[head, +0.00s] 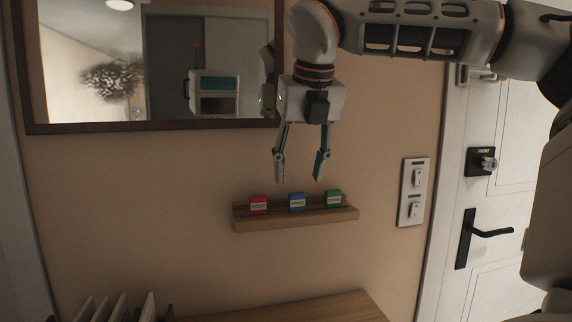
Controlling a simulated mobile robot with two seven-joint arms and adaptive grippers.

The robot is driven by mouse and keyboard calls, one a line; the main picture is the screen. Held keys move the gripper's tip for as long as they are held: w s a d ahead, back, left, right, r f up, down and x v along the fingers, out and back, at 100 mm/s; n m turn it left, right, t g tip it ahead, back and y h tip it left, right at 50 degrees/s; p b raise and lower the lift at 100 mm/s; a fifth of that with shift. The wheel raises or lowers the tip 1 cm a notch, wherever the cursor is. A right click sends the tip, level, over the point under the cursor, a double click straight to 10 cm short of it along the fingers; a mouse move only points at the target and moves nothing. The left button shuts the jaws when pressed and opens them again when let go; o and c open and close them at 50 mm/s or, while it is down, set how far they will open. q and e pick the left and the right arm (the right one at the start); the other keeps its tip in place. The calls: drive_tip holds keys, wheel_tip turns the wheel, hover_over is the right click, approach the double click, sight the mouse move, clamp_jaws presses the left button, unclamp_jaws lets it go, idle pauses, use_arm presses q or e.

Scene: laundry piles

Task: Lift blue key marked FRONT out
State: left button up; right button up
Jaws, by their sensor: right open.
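A blue key block (297,201) with a small white label sits in the middle of a narrow wooden wall rack (296,222). Its lettering is too small to read surely. My right gripper (299,181) hangs fingers down just above the blue block in the picture, open and empty, with its two fingertips spread to either side. The gap in depth between the fingertips and the block is hard to judge. My left gripper is not in view.
A red block (259,204) labelled POST and a green block (333,199) flank the blue one. A framed mirror (150,127) hangs above left. Light switches (414,191) and a white door with a black handle (466,238) stand right. A wooden surface (300,309) lies below.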

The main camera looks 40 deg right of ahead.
sight(298, 194)
drive_tip(key=x, duration=0.3)
drive_tip(key=shift+s+d+f, duration=0.1)
drive_tip(key=shift+s+f, duration=0.1)
drive_tip(key=shift+f, duration=0.15)
drive_tip(key=x, duration=0.3)
drive_tip(key=shift+b, duration=0.35)
drive_tip(key=shift+w+f, duration=0.15)
drive_tip(key=shift+f, duration=0.05)
drive_tip(key=shift+w+d+f, duration=0.1)
drive_tip(key=shift+f, duration=0.05)
drive_tip(key=c, duration=1.1)
drive_tip(key=shift+r+p, duration=0.5)
drive_tip(key=shift+r, duration=0.8)
drive_tip(key=shift+c, duration=0.2)
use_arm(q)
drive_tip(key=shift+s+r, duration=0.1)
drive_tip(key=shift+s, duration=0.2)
